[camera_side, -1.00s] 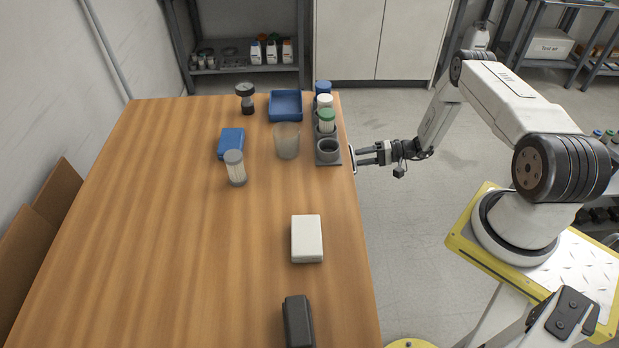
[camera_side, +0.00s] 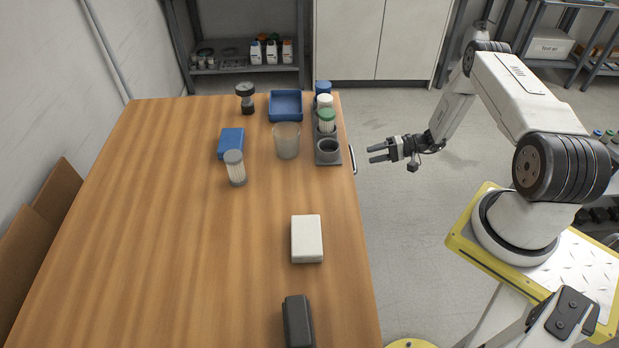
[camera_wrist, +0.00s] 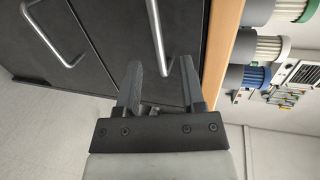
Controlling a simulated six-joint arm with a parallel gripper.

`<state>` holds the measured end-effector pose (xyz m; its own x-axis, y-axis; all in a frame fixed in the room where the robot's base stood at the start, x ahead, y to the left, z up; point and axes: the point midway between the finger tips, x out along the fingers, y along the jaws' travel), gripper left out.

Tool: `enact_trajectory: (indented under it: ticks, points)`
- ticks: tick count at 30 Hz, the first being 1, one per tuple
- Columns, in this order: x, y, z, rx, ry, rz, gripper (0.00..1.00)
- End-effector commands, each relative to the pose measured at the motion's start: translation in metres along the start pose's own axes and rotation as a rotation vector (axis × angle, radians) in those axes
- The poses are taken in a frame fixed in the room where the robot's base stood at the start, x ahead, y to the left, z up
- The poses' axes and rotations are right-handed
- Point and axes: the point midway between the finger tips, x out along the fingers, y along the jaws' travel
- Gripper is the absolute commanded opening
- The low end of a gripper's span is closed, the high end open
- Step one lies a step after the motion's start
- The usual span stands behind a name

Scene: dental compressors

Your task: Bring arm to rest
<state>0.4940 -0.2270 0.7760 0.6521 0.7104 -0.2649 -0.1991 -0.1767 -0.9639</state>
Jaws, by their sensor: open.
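My gripper (camera_side: 377,154) is open and empty. It hangs in the air just to the right of the table's right edge, with its fingers pointing left toward the table. A metal drawer handle (camera_side: 352,160) sticks out from the table's side, a short gap away from the fingertips. In the wrist view my two fingers (camera_wrist: 160,85) stand apart in front of dark cabinet fronts. One handle (camera_wrist: 158,35) shows above and between the fingers, and another handle (camera_wrist: 55,35) is farther left.
The wooden table (camera_side: 180,260) carries a grey rack (camera_side: 328,158) with capped filter cartridges along its right edge. A clear cup (camera_side: 287,140), a blue tray (camera_side: 285,105), a blue box (camera_side: 231,142), a loose filter (camera_side: 235,168) and a white box (camera_side: 307,239) stand nearby.

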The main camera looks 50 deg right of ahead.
Motion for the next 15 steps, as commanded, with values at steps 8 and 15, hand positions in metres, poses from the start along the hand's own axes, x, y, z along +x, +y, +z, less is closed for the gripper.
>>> enact_trajectory:
  ticks: [8,15]
  points:
    - [0.008,-0.026,0.009,0.026,-0.121,0.248,0.51]
    - [0.009,-0.054,0.022,0.009,-0.2,0.517,0.51]
